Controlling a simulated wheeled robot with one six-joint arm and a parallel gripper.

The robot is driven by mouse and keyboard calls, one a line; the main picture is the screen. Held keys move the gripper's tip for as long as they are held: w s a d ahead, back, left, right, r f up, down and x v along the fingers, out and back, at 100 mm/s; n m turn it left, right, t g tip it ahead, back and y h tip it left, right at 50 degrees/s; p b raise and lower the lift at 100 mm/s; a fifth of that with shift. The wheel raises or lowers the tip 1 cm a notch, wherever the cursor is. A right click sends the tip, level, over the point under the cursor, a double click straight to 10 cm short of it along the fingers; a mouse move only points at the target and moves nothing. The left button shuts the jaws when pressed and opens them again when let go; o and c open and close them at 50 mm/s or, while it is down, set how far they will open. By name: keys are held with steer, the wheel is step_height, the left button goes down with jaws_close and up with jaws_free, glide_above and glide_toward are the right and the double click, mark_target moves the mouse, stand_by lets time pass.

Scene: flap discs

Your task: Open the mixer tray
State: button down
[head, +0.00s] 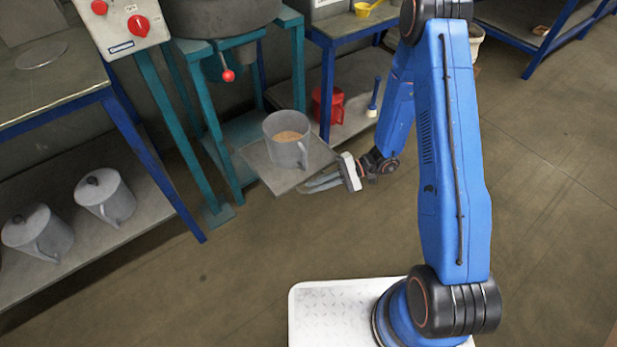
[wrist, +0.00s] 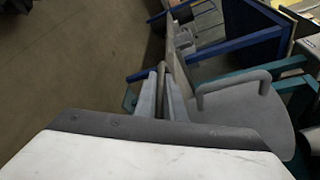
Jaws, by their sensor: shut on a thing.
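The mixer tray (head: 262,172) is a flat grey plate that sticks out from the teal mixer frame (head: 205,125), below the mixer bowl (head: 222,18). A grey mug (head: 288,150) with light brown contents stands upright on it. My gripper (head: 312,185) is at the tray's front right edge, its fingers shut on the tray's edge or handle; the exact contact is hard to see.
A control box with red knobs (head: 125,20) and a red-tipped lever (head: 227,75) are at the mixer. Lidded grey pots (head: 105,197) stand on the left lower shelf. A red container (head: 327,104) is on the shelf behind the tray. The floor in front is clear.

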steer(key=shift+s+d, duration=0.5)
steer(key=shift+s, duration=0.15)
steer(key=c, duration=2.1)
jaws_free()
steer(key=shift+d, duration=0.1)
steer(key=v, duration=1.7)
steer(key=shift+d, duration=0.15)
steer(key=shift+r, duration=0.15)
